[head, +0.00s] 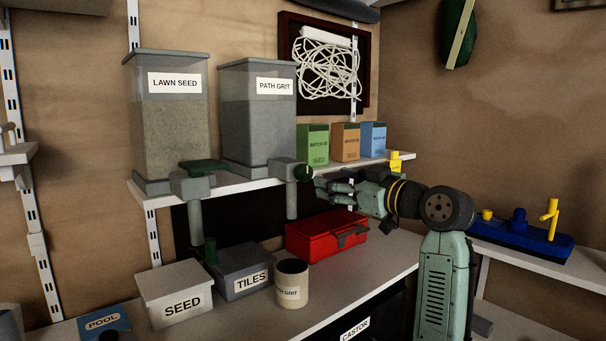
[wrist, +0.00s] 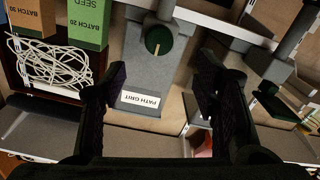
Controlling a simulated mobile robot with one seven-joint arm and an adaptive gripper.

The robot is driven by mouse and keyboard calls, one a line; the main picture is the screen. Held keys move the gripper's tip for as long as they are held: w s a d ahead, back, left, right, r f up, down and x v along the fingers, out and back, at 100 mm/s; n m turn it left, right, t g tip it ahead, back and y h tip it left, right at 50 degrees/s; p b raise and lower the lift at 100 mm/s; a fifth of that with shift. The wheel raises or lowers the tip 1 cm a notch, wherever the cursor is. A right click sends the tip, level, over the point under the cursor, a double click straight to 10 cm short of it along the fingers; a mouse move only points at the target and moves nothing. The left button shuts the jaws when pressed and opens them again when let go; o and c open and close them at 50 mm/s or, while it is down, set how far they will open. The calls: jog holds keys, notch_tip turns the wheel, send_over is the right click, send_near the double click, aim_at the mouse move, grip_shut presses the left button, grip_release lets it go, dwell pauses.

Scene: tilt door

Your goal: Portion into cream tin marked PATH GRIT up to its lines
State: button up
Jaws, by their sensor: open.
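The cream tin (head: 292,286) marked PATH GRIT stands upright on the bench, below the outlet pipe (head: 291,203) of the PATH GRIT hopper. Its inside is dark; I cannot make out its lines or any grit. The grey PATH GRIT hopper (head: 258,125) stands on the shelf and also shows upside down in the wrist view (wrist: 145,75). Its round green knob (head: 303,173) sits at the front of the valve. My gripper (head: 324,188) is open and empty, just right of that knob. In the wrist view the knob (wrist: 160,40) lies ahead, between the spread fingers, apart from them.
The LAWN SEED hopper (head: 171,125) stands left, with its own green handle (head: 203,166). Below are a SEED box (head: 175,290), a TILES box (head: 240,270) and a red toolbox (head: 325,235). Green, orange and blue batch boxes (head: 345,142) stand on the shelf. Bench right of the tin is clear.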

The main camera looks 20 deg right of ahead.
aim_at(307, 173)
jog(key=p+x, duration=0.2)
jog(key=x, duration=0.8)
jog(key=shift+f, duration=0.1)
jog(key=shift+c, duration=0.4)
jog(key=c, duration=1.1)
